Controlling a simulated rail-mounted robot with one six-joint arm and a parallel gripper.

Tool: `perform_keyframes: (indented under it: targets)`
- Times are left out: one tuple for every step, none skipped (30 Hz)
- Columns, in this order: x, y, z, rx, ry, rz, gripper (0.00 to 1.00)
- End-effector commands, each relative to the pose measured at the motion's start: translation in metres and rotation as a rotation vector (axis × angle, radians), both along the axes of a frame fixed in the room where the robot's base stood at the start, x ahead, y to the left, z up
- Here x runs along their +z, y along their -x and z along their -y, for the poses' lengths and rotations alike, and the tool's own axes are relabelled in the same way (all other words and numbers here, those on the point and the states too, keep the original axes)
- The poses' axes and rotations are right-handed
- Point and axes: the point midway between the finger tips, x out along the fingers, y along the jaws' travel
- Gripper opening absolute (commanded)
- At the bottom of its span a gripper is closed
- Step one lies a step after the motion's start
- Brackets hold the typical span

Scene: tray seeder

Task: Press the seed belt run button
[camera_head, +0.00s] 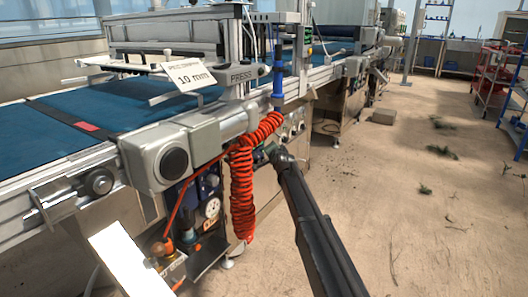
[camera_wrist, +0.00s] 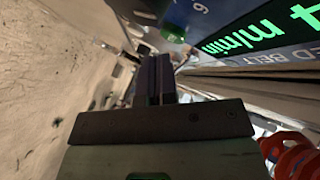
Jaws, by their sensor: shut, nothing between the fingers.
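The control panel shows in the wrist view with a green-lit display (camera_wrist: 245,38) reading "4 m/min". Below it is a label strip (camera_wrist: 285,56) partly reading "ED BELT". A small green button-like part (camera_wrist: 173,34) sits at the lower left edge of the blue panel face; I cannot tell for certain that it is the run button. My gripper (camera_wrist: 154,62) is shut and empty, its fingertips pointing towards the panel area just below that green part. In the head view my gripper (camera_head: 270,154) is at the machine's side, beside the orange coiled hose; contact cannot be told.
The orange coiled hose (camera_head: 241,185) hangs just left of my gripper and shows at the wrist view's lower right (camera_wrist: 292,155). A grey motor housing (camera_head: 170,158) juts out further left. Several knobs (camera_head: 292,130) line the machine's side. The floor (camera_head: 430,210) at right is mostly clear.

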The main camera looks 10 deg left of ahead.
Motion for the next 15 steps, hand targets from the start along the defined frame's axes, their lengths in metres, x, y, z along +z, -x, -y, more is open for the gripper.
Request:
perform_keyframes:
  targets:
    - [0.0000, 0.0000, 0.0000, 0.000, 0.000, 0.000, 0.00]
    - [0.0000, 0.0000, 0.0000, 0.000, 0.000, 0.000, 0.00]
    - [0.0000, 0.0000, 0.0000, 0.000, 0.000, 0.000, 0.00]
    - [0.0000, 0.0000, 0.0000, 0.000, 0.000, 0.000, 0.00]
    - [0.0000, 0.0000, 0.0000, 0.000, 0.000, 0.000, 0.00]
    - [0.0000, -0.0001, 0.0000, 0.000, 0.000, 0.000, 0.00]
    - [0.0000, -0.0001, 0.0000, 0.000, 0.000, 0.000, 0.00]
    - [0.0000, -0.0002, -0.0001, 0.000, 0.000, 0.000, 0.00]
    - [0.0000, -0.0004, -0.0007, 0.000, 0.000, 0.000, 0.00]
    - [0.0000, -0.0008, -0.0015, 0.000, 0.000, 0.000, 0.00]
    - [0.0000, -0.0015, -0.0026, 0.000, 0.001, 0.000, 0.00]
    - [0.0000, -0.0023, -0.0042, 0.000, 0.000, 0.000, 0.00]
    - [0.0001, -0.0030, -0.0055, 0.000, 0.000, 0.000, 0.00]
    - [0.0000, -0.0035, -0.0067, 0.000, 0.000, 0.000, 0.00]
    - [0.0000, -0.0039, -0.0078, 0.000, 0.000, 0.000, 0.00]
